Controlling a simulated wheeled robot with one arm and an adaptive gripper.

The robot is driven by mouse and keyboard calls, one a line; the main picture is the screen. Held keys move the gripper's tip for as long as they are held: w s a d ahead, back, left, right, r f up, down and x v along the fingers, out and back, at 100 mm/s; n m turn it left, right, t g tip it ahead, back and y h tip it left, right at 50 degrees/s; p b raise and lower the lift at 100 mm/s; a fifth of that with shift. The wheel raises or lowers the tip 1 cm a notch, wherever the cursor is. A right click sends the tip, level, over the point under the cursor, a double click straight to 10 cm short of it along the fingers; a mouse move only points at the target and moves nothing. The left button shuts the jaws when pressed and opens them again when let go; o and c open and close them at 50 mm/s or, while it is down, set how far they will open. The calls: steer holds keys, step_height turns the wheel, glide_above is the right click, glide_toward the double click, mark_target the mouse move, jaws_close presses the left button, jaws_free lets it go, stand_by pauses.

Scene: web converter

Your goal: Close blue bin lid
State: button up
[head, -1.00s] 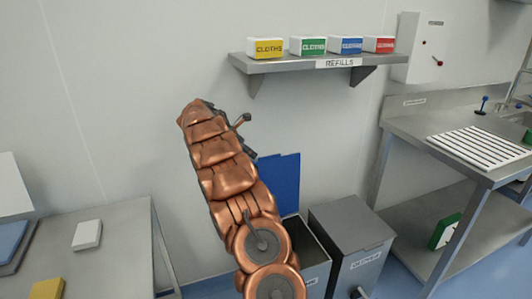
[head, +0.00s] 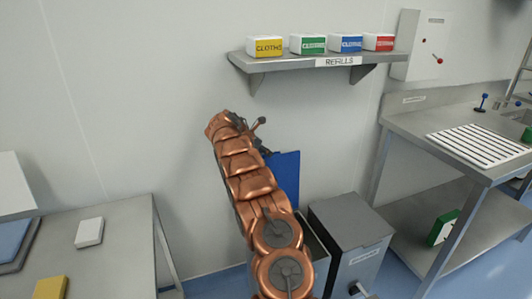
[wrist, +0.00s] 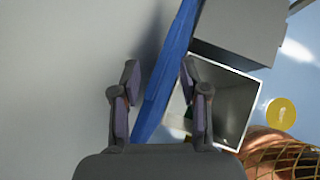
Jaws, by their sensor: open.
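The blue bin lid (head: 285,178) stands upright, open, at the back of its grey bin (head: 318,262), partly hidden behind my copper arm. In the wrist view the lid (wrist: 168,70) is seen nearly edge-on, running between the two fingers of my gripper (wrist: 157,82). The gripper is open, above the lid; I cannot tell whether a finger touches it. The open bin (wrist: 225,100) shows its inside to the right of the fingers, with something green in it. In the head view my gripper (head: 250,125) is mostly hidden at the arm's far end, near the wall.
A second grey bin (head: 350,225) with a closed grey lid stands right beside the open one. A shelf (head: 320,62) with several cloth boxes is on the wall above. Steel tables stand left (head: 115,235) and right (head: 410,125). A yellow disc (wrist: 281,114) lies near the bin.

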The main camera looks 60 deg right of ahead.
steer(key=shift+x, duration=0.85)
steer(key=shift+c, duration=0.2)
jaws_close()
